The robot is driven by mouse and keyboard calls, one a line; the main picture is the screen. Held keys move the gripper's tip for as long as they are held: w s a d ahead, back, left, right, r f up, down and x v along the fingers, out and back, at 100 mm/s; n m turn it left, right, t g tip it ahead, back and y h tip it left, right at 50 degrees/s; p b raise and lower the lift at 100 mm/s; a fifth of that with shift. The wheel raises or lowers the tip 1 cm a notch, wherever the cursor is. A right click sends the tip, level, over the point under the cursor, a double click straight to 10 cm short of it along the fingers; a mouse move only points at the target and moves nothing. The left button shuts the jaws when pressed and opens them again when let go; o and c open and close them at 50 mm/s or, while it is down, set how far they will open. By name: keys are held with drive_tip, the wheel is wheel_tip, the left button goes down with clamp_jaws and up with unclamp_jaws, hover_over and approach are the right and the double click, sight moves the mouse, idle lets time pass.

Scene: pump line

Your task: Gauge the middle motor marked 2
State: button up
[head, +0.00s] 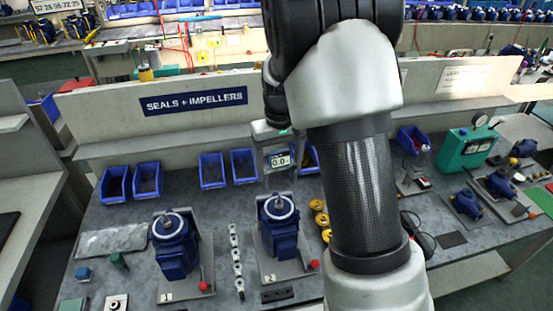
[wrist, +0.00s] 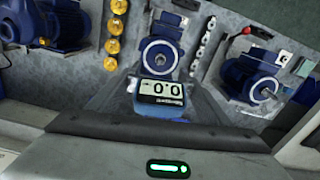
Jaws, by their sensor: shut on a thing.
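The gauge's display also shows in the wrist view (wrist: 160,88), between the dark gripper fingers (wrist: 158,105). The middle motor (head: 281,232) is blue with a pale ring on its face, on a grey plate marked 2. In the head view the gauge appears just beyond it. In the wrist view the gauge lies just below the motor's ring (wrist: 160,56); I cannot tell whether they touch.
White parts (head: 237,262) lie in a row between the motors; yellow rings (head: 320,212) lie to the right. Blue bins (head: 211,170) and a partition stand behind. Another blue motor (wrist: 65,22) shows in the wrist view.

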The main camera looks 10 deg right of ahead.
sight(279, 202)
wheel_tip(279, 202, down, 9)
drive_tip(key=b, duration=0.6)
drive_tip(key=shift+s+f+b, duration=0.15)
drive_tip(key=shift+f+b, duration=0.05)
drive_tip(key=shift+b, duration=0.1)
drive_tip(key=shift+f, duration=0.2)
idle(0.8)
idle(0.4)
drive_tip(key=o, duration=1.5)
drive_tip(key=shift+r+p, duration=3.05)
drive_tip(key=shift+r, duration=1.5)
